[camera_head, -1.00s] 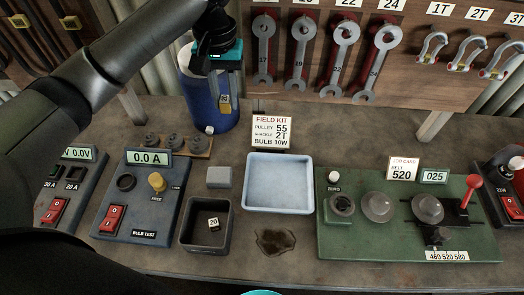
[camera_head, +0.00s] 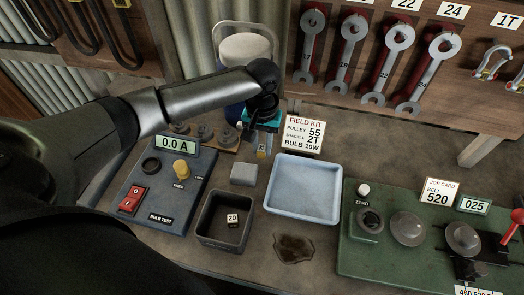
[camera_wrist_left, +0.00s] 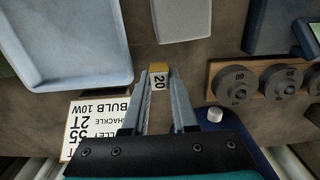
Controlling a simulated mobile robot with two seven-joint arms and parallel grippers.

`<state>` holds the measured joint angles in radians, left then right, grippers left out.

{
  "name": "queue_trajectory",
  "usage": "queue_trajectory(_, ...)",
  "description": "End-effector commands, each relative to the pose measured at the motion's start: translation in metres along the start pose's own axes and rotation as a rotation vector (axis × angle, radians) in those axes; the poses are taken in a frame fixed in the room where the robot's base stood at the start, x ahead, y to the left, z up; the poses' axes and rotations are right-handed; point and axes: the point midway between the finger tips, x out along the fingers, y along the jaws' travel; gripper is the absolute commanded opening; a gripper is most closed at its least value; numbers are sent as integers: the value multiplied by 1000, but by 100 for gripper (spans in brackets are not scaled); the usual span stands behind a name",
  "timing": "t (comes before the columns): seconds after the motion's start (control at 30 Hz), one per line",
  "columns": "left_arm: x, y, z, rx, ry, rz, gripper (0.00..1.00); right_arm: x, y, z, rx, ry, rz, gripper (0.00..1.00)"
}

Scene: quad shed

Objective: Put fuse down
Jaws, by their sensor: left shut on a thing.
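My left gripper (camera_head: 262,150) is shut on a small yellow fuse with a white "20" label, and points down behind the grey block. In the left wrist view the fuse (camera_wrist_left: 158,82) is between the fingertips (camera_wrist_left: 159,75). Whether it touches the bench is unclear. Another piece marked "20" (camera_head: 232,219) lies in the dark open bin (camera_head: 206,236) in front of the grey block. My right gripper is not in view.
The grey block (camera_head: 244,174) and the pale blue tray (camera_head: 274,205) are close by. The field kit card (camera_head: 303,134) stands behind the tray. Several round weights (camera_head: 205,132) sit at left behind the bulb test panel (camera_head: 190,203). A dark stain (camera_head: 293,248) marks the bench.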

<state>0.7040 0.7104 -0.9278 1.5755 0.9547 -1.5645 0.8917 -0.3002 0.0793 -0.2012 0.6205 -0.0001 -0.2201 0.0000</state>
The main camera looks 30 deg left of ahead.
Motion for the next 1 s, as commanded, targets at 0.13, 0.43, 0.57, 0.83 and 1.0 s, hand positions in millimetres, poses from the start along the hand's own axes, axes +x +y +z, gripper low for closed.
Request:
queue_trajectory(0.13, 21, 0, 0, 0, 0, -1, 0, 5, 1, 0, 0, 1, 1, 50)
queue_trajectory(0.43, 22, 0, 0, 1, 0, 0, 0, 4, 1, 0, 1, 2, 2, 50)
queue_trajectory(0.57, 24, 0, 0, 0, 0, 0, 33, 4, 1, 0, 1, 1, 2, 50)
queue_trajectory(0.83, 24, 0, 0, 0, 0, 0, 56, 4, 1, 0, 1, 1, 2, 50)
queue_trajectory(1.0, 23, 0, 0, 0, 1, 0, 56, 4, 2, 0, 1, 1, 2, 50)
